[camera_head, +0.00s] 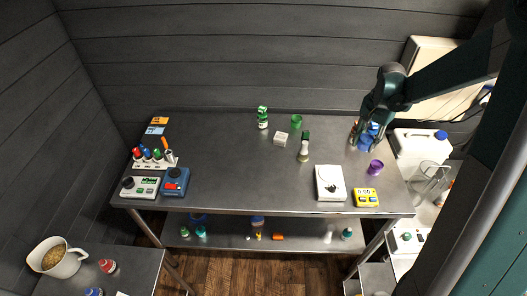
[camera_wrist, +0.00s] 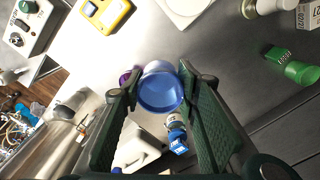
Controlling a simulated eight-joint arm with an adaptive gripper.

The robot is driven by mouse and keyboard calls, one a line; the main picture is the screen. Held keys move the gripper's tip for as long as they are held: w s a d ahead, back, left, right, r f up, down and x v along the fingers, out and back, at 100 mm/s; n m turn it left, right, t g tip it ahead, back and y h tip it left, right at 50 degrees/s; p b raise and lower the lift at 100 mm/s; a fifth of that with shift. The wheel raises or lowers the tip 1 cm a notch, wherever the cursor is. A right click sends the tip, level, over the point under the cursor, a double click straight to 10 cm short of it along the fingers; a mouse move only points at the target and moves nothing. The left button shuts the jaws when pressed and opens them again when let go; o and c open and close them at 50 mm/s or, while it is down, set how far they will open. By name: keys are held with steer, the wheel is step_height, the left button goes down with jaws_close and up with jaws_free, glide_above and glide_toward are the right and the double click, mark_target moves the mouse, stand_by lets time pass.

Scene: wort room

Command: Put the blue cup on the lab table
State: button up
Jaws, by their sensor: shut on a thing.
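The blue cup (camera_wrist: 160,92) sits between the two fingers of my gripper (camera_wrist: 158,78) in the wrist view, and the fingers are shut on its sides. In the head view my gripper (camera_head: 366,136) is over the right end of the steel lab table (camera_head: 230,160), with the blue cup (camera_head: 368,142) partly hidden by the fingers. I cannot tell whether the cup's base touches the tabletop.
A purple cup (camera_head: 376,167), a yellow device (camera_head: 366,197) and a white scale (camera_head: 330,183) stand nearby. A bottle (camera_head: 304,147) and a green cup (camera_head: 296,121) stand left. The table's middle is mostly clear.

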step_height(320, 180, down, 3)
steer(key=shift+w+d+r, duration=0.1)
steer(key=shift+r, duration=0.05)
steer(key=shift+f, duration=0.75)
glide_above(354, 170)
steer(key=shift+d+f, duration=0.1)
steer(key=shift+f, duration=3.05)
steer(key=shift+f, duration=1.85)
steer(key=shift+f, duration=0.15)
